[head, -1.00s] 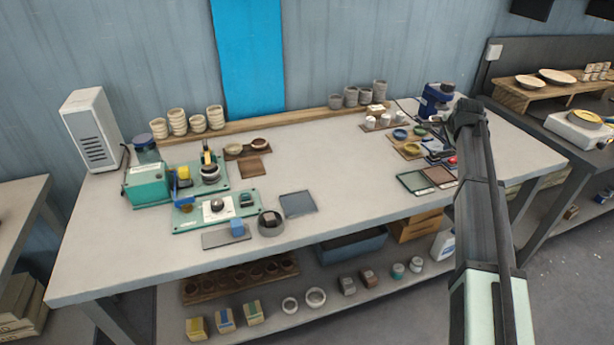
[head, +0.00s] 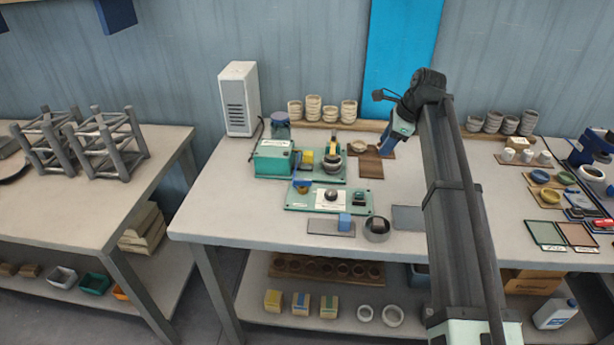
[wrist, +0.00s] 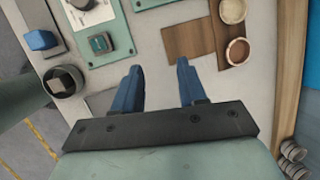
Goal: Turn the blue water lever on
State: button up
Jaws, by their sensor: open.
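A small blue part that looks like the water lever (head: 302,185) sits at the left, between two green boards on the table. The front green board (head: 345,205) has a dark knob on a white plate. My gripper (head: 388,146) is right of the boards, above brown tiles; in the wrist view its blue fingers (wrist: 158,68) are apart with nothing between them. I cannot make out the lever in the wrist view.
A dark round cup (head: 377,229) and a blue cube (head: 345,221) stand in front of the boards. A white vented box (head: 239,98) and stacked cups stand behind. Bare tabletop lies left of the boards.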

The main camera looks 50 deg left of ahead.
aim_at(303, 179)
jog(key=s+a+r+g+h, duration=0.1)
jog(key=s+a, duration=0.3)
jog(key=s, duration=0.4)
jog(key=s+a+r+g, duration=0.15)
jog(key=s+a, duration=0.25)
jog(key=s, duration=0.4)
jog(key=shift+n, duration=0.4)
jog(key=x, duration=1.3)
jog(key=shift+f, duration=0.2)
grip_shut()
